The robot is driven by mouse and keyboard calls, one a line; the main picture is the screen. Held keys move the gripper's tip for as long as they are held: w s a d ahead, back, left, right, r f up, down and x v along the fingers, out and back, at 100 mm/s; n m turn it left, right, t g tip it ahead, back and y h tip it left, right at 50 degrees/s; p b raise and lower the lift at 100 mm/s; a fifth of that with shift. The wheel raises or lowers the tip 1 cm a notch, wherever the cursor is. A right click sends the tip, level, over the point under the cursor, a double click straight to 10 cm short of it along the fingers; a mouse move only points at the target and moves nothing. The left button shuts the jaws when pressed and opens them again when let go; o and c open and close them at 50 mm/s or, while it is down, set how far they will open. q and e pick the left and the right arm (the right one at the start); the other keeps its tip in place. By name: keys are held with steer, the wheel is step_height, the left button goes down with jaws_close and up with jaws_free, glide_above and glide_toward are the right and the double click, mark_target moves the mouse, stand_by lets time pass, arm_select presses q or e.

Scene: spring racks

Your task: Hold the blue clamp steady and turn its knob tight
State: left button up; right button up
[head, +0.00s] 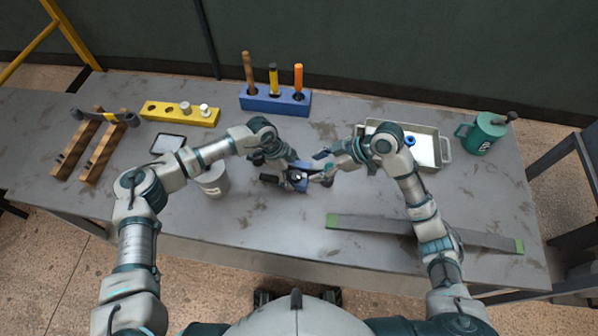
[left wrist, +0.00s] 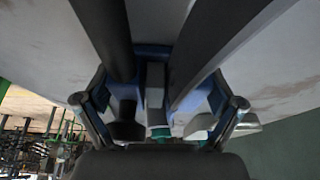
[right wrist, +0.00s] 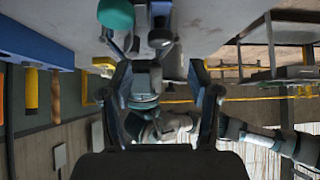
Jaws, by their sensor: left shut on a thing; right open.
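The blue clamp (head: 301,184) is near the middle of the table, largely covered by my two hands. My left gripper (head: 290,176) is shut on it from the left. In the left wrist view, blue parts of the clamp (left wrist: 153,50) show between the dark fingers. My right gripper (head: 322,177) is open, close to the clamp's right side. In the right wrist view its fingers (right wrist: 161,95) are apart, with parts of my left arm visible beyond them.
A blue holder (head: 262,100) with upright tools and a yellow block (head: 180,114) stand at the back. A white can (head: 214,182) is left of the clamp. A green-ended grey bar (head: 365,225) lies under my right arm.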

mark_target(298, 174)
steer(key=x, duration=0.8)
steer(key=shift+d, duration=0.1)
steer(key=c, duration=1.1)
